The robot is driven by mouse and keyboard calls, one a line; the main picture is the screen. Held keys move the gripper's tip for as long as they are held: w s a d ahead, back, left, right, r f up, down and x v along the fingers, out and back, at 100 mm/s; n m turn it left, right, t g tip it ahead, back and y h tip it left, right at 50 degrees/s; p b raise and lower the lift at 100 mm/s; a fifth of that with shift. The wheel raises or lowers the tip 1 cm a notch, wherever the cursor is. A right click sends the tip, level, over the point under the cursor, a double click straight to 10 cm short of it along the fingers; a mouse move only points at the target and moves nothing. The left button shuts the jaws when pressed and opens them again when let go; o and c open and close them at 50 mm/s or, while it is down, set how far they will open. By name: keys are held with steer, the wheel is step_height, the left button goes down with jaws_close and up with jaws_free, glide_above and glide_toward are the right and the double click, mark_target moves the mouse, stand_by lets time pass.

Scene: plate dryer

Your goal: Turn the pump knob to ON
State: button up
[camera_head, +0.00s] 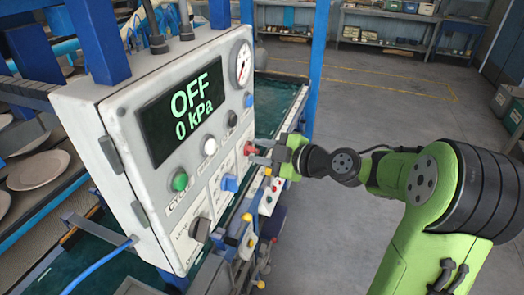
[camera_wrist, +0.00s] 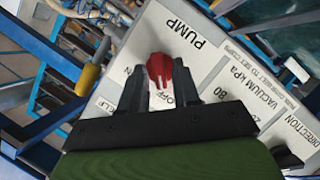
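The red pump knob (camera_wrist: 160,68) sits on the white panel beside the PUMP label (camera_wrist: 187,36), with an OFF mark partly visible on its other side. The knob also shows in the head view (camera_head: 250,149), at the right side of the panel. My gripper (camera_head: 262,153) is at the knob. In the wrist view its two dark fingers (camera_wrist: 160,76) stand apart, one on each side of the knob. Narrow gaps seem to show, but I cannot tell whether either finger touches it. The panel's display (camera_head: 184,112) reads OFF and 0 kPa.
The control panel (camera_head: 120,110) also carries a green button (camera_head: 180,182), a white button (camera_head: 209,146), a blue knob (camera_head: 229,183), a black knob (camera_head: 200,229) and a gauge (camera_head: 243,64). A blue post (camera_head: 317,60) stands behind my gripper. Open floor lies to the right.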

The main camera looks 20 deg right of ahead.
jaws_close()
steer(key=shift+m, duration=0.3)
steer(key=shift+w+d+r+m+g+y+p, duration=0.1)
steer(key=shift+r+m+g+y+p, duration=0.15)
steer(key=shift+m+g+p, duration=0.65)
steer(key=m+g+p, duration=0.1)
steer(key=m+y+p, duration=0.1)
steer(key=m+p, duration=0.1)
steer(key=shift+w+d+g, duration=0.15)
steer(key=shift+g, duration=0.25)
steer(key=m+g+y+p, duration=0.1)
steer(key=m+p, duration=0.1)
steer(key=p, duration=0.1)
steer(key=m+g+y+p, duration=0.1)
steer(key=m+p, duration=0.1)
steer(key=p, duration=0.1)
steer(key=shift+w+d+m+p, duration=0.15)
steer(key=shift+m+p, duration=0.15)
steer(key=shift+p, duration=0.05)
steer(key=shift+w+f+m+g+y+p, duration=0.15)
steer(key=shift+m+g+y+p, duration=0.45)
steer(key=shift+m+p, duration=0.65)
steer(key=shift+f, duration=0.15)
